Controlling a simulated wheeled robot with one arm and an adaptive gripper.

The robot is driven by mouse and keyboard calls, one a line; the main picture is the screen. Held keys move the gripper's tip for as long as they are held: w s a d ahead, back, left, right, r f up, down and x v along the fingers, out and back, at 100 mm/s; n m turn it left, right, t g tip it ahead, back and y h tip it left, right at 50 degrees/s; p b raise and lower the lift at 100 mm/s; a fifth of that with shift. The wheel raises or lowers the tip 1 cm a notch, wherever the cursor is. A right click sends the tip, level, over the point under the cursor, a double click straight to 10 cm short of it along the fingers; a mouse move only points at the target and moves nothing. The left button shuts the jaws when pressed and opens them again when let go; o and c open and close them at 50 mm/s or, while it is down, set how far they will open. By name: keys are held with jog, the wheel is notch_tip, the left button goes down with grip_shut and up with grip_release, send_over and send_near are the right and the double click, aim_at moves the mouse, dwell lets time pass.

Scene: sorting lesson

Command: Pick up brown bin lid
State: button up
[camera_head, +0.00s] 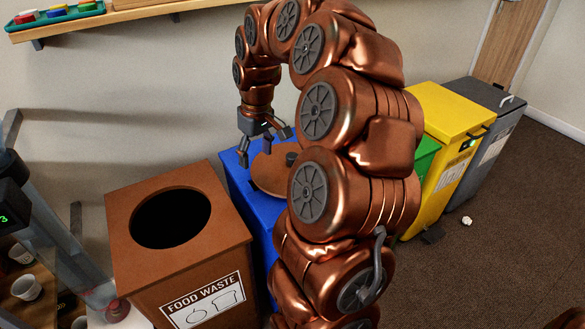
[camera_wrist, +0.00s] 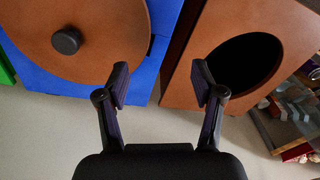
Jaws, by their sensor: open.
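The brown bin lid (camera_head: 268,170) is a flat round disc with a dark knob (camera_head: 291,159). It lies on top of the blue bin (camera_head: 237,182), partly hidden behind my arm in the head view. In the wrist view the lid (camera_wrist: 100,30) and its knob (camera_wrist: 66,41) show at the upper left. My gripper (camera_head: 265,150) is open and empty, above the left part of the lid. In the wrist view its fingertips (camera_wrist: 160,85) are spread, to the right of the knob and apart from it. The brown food waste bin (camera_head: 225,237) stands open beside the blue bin.
A green bin (camera_head: 426,158), a yellow bin (camera_head: 447,110) and a grey bin (camera_head: 490,92) stand to the right. A wall shelf (camera_head: 120,14) holds a tray of coloured pieces. Cups (camera_head: 27,287) stand at lower left. A crumpled white scrap (camera_head: 466,221) lies on the floor.

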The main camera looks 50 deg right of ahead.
jog(key=m, duration=0.1)
send_over(292, 155)
jog(key=shift+s+a+f+t+h, duration=0.15)
jog(key=shift+a+f+h, duration=0.05)
jog(key=shift+f, duration=0.3)
jog(key=shift+s+a+f+t+h, duration=0.1)
jog(key=shift+a+f+t+h, duration=0.1)
jog(key=shift+f, duration=0.3)
jog(key=shift+d+f, duration=0.2)
jog(key=shift+w+d+f, duration=0.1)
jog(key=shift+f, duration=1.75)
jog(key=shift+w+d+f, duration=0.1)
jog(key=shift+f, duration=1.75)
jog(key=shift+c, duration=0.3)
grip_shut()
jog(key=shift+r, duration=0.1)
